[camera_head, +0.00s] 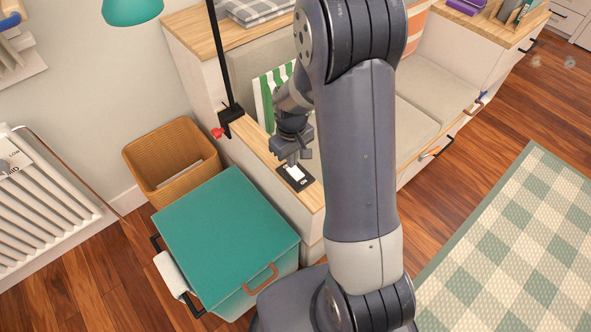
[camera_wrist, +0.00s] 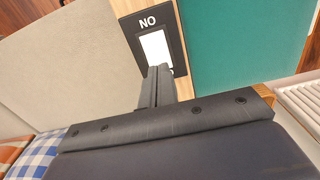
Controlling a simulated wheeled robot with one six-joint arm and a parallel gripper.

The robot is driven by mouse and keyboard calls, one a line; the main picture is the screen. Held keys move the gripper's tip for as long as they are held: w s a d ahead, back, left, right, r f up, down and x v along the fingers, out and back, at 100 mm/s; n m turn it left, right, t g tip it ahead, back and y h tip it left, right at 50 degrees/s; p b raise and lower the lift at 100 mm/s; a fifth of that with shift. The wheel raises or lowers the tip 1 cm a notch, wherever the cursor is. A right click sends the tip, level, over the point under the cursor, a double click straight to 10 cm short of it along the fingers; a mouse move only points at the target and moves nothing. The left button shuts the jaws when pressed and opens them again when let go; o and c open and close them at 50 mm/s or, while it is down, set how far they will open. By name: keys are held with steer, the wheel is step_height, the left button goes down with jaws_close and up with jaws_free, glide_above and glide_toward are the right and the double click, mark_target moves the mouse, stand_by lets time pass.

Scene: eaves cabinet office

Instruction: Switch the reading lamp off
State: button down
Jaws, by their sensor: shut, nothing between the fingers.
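The reading lamp has a teal shade (camera_head: 132,8), cut off at the top left of the head view, and a black pole (camera_head: 217,52). Its bulb is hidden, so I cannot tell whether it is lit. A black switch plate (camera_head: 306,184) with a white rocker lies on the wooden ledge; it also shows in the wrist view (camera_wrist: 177,50). Its white letters read "NO" there, like ON upside down. My gripper (camera_head: 292,160) is shut and empty. Its fingertips (camera_wrist: 160,72) overlap the rocker's near end in the wrist view; I cannot tell whether they touch.
A teal-lidded box (camera_head: 225,235) and a wicker basket (camera_head: 170,160) stand on the floor left of the ledge. The lamp's clamp (camera_head: 231,120) is on the ledge behind my gripper. A cushioned bench (camera_head: 415,125) lies to the right. A radiator (camera_head: 45,205) is far left.

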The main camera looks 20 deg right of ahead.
steer(key=shift+f+b, duration=0.75)
steer(key=shift+f, duration=0.2)
stand_by(0.5)
steer(key=shift+r, duration=0.15)
step_height(320, 180, up, 7)
steer(key=p, duration=0.5)
steer(key=shift+p, duration=0.3)
steer(key=shift+f, duration=0.25)
step_height(320, 180, down, 7)
steer(key=b, duration=0.5)
steer(key=shift+b, duration=0.3)
steer(key=shift+r, duration=0.15)
steer(key=shift+r, duration=0.1)
